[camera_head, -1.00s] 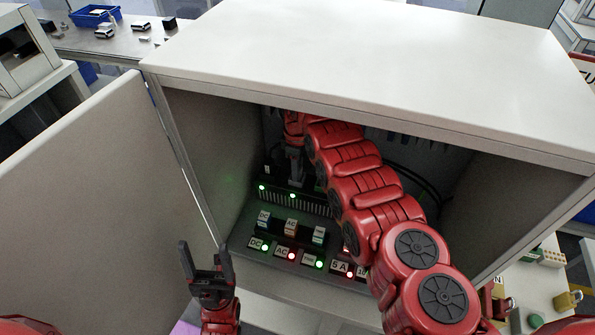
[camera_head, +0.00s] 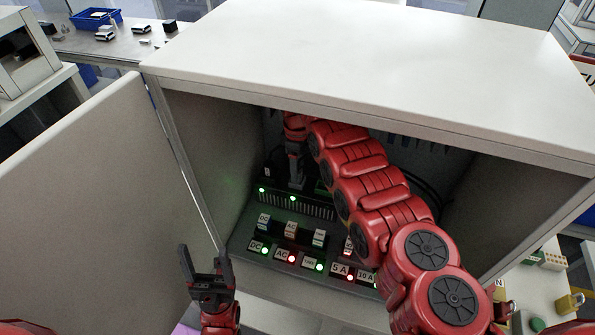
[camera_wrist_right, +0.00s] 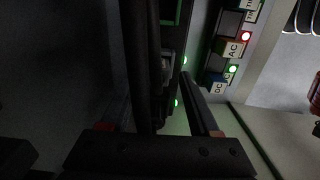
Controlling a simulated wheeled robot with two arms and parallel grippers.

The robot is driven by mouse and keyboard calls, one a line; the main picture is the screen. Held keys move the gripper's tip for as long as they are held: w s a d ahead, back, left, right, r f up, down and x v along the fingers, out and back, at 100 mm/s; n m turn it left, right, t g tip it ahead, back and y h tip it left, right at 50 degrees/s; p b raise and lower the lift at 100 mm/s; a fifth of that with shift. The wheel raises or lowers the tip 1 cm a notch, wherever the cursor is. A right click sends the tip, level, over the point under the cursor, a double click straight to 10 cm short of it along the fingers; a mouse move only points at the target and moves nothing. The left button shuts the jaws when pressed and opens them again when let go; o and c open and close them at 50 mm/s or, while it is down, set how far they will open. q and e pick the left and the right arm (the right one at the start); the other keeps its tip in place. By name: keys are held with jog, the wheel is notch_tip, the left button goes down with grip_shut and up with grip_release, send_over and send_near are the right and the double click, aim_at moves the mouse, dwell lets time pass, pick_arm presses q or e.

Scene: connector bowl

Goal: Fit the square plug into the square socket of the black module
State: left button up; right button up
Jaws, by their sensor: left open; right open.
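The black module (camera_head: 318,210), a finned box with two green lights, stands at the back left inside the cabinet. My right gripper (camera_head: 297,184) points down just above and behind its lit edge. In the right wrist view the open fingers of that gripper (camera_wrist_right: 168,65) straddle a small dark grey block (camera_wrist_right: 167,68) beside the green lights. Whether this block is the square plug, and whether it sits in a socket, I cannot tell. My left gripper (camera_head: 206,268) is open and empty in front of the cabinet's left side. The square socket is not clearly visible.
The white cabinet (camera_head: 370,60) has its roof above my right arm and an open door (camera_head: 90,200) at left. A row of labelled blocks (camera_head: 290,231) and lit switches (camera_head: 318,263) lies in front of the module. Dark cables hang at the back right.

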notch_tip(320, 180, up, 4)
jog(key=shift+w+r+b, duration=0.1)
jog(key=shift+r+b, duration=0.05)
jog(key=shift+b, duration=0.65)
jog(key=shift+r, duration=0.35)
